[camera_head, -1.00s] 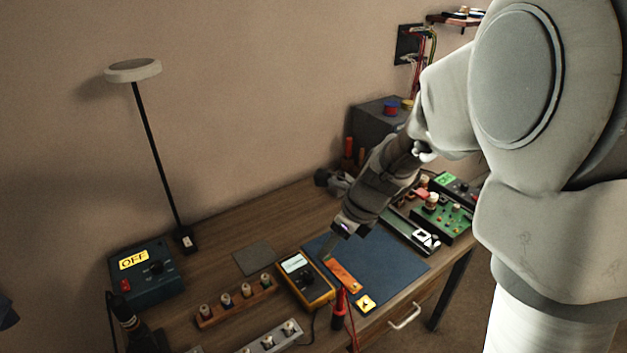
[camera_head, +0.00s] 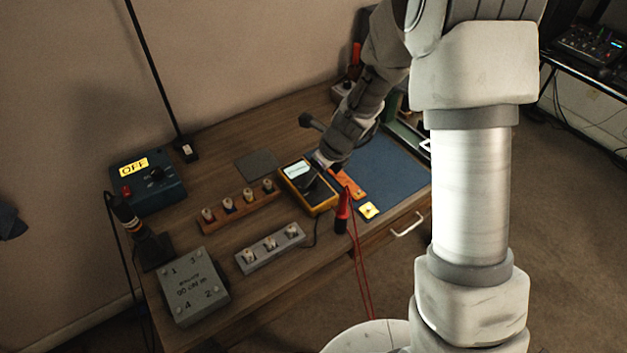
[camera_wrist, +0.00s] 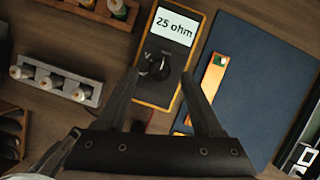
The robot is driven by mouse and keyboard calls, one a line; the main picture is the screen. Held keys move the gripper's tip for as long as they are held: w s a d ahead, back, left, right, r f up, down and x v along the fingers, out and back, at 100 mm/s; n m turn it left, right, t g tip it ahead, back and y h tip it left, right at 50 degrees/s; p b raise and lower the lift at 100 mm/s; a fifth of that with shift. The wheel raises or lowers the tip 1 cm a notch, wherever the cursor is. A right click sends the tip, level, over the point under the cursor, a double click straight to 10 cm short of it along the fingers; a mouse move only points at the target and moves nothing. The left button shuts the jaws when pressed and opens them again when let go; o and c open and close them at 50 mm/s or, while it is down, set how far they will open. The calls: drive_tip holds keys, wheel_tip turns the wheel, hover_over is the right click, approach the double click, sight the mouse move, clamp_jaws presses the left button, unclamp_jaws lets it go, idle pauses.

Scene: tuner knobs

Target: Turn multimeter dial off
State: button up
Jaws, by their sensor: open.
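The yellow and black multimeter (camera_head: 322,204) lies on the wooden bench beside the blue mat. In the wrist view the multimeter (camera_wrist: 184,61) has a lit screen reading "25 ohm" and a round black dial (camera_wrist: 157,67) below it, with a "V" mark at its left. My gripper (camera_wrist: 163,72) is open, its two fingers on either side of the dial in the picture. I cannot tell whether they touch it.
An orange strip (camera_head: 347,185) lies on the blue mat (camera_head: 392,165) right of the multimeter. A red probe (camera_head: 342,212) stands close in front. Racks of small knobs (camera_head: 270,250) are to the left. A blue box marked "OFF" (camera_head: 150,185) sits far left.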

drive_tip(key=shift+x, duration=1.05)
clamp_jaws()
